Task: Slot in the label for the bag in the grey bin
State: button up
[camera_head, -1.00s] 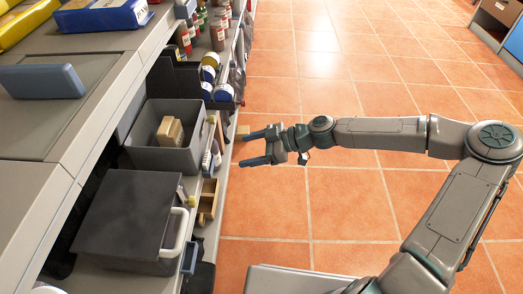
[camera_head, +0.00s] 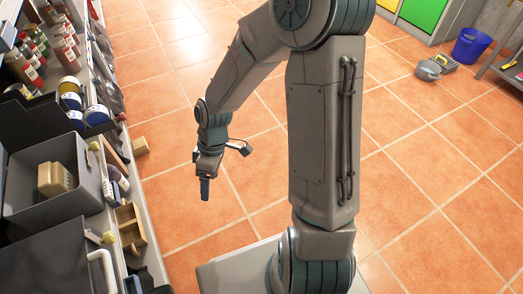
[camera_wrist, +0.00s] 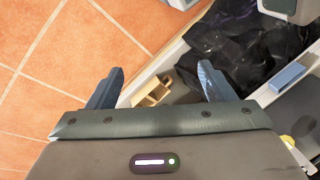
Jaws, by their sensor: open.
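The grey bin (camera_head: 92,185) stands on a low shelf at the left in the head view, with its top open. A tan, block-like bag (camera_head: 56,179) sits inside it. My gripper (camera_head: 205,190) points down over the tiled floor, to the right of the bin and apart from it. In the wrist view my gripper (camera_wrist: 161,75) is open, with nothing between its fingers. I cannot make out a label for certain. A small wooden open box (camera_head: 130,228) lies at the shelf's edge; it also shows between the fingers in the wrist view (camera_wrist: 152,92).
A dark lidded box (camera_head: 50,262) with a white handle stands in front of the bin. Jars (camera_head: 22,67) and tape rolls (camera_head: 70,92) fill the shelf behind. A tan block (camera_head: 139,146) is by the shelf edge. A blue bucket (camera_head: 471,47) stands far right. The middle floor is clear.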

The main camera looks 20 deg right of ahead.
jog(key=s+d+r+m+t+h, duration=0.1)
jog(key=s+d+r+m+t, duration=0.1)
jog(key=d+r+m, duration=0.4)
jog(key=s+d+r+m+t+h, duration=0.1)
jog(key=s+d+r+m+h, duration=0.1)
jog(key=s+d+r+m, duration=0.3)
notch_tip(320, 180, up, 5)
jog(key=shift+s+d+f+m+t, duration=0.1)
jog(key=shift+s+d+m+t, duration=0.2)
jog(key=shift+d+m+t, duration=0.15)
notch_tip(320, 180, up, 36)
jog(key=t+p, duration=0.1)
jog(key=p, duration=3.1)
jog(key=shift+d+p, duration=0.25)
jog(key=shift+p, duration=0.15)
